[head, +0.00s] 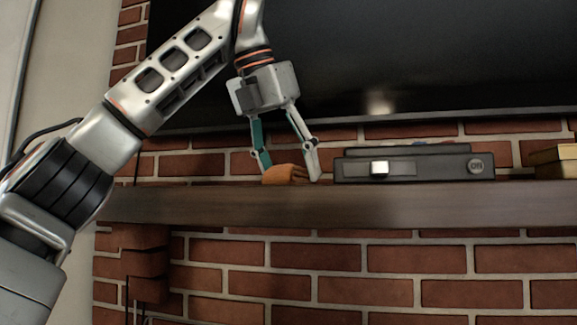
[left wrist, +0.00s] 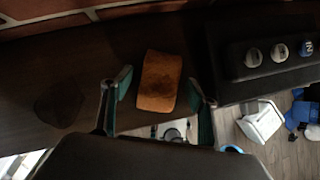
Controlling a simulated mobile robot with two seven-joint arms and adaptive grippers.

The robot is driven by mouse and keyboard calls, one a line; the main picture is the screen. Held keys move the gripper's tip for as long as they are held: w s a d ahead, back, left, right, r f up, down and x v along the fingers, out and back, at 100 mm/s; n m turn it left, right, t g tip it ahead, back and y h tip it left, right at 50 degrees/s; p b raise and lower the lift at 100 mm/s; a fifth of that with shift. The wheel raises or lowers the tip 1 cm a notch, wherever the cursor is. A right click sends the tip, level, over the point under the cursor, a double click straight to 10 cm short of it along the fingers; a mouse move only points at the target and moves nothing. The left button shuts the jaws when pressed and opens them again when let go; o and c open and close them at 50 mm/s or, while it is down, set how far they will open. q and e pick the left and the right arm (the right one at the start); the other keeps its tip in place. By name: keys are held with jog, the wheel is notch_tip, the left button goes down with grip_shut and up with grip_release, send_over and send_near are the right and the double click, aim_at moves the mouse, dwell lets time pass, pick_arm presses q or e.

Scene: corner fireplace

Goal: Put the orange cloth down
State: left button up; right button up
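The orange cloth (head: 285,174) is a small folded piece lying on the dark wooden mantel shelf (head: 330,206). In the left wrist view the cloth (left wrist: 160,80) lies between my fingers, with a narrow gap on each side. My left gripper (head: 290,170) points down over the cloth, its teal-lined fingers spread to either side of it. The gripper also shows open in the left wrist view (left wrist: 158,84). In the head view the right finger partly overlaps the cloth's right end. My right gripper is in neither view.
A black box-shaped device (head: 430,167) marked "ON" stands just right of the gripper on the shelf. A yellowish box (head: 555,160) is at the far right. A large dark screen (head: 400,60) hangs close behind the gripper. Shelf left of the cloth is free.

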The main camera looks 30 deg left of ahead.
pick_arm(q)
jog(key=shift+r, duration=0.15)
jog(key=shift+s+r, duration=0.1)
jog(key=shift+r, duration=0.1)
jog(key=shift+v, duration=3.6)
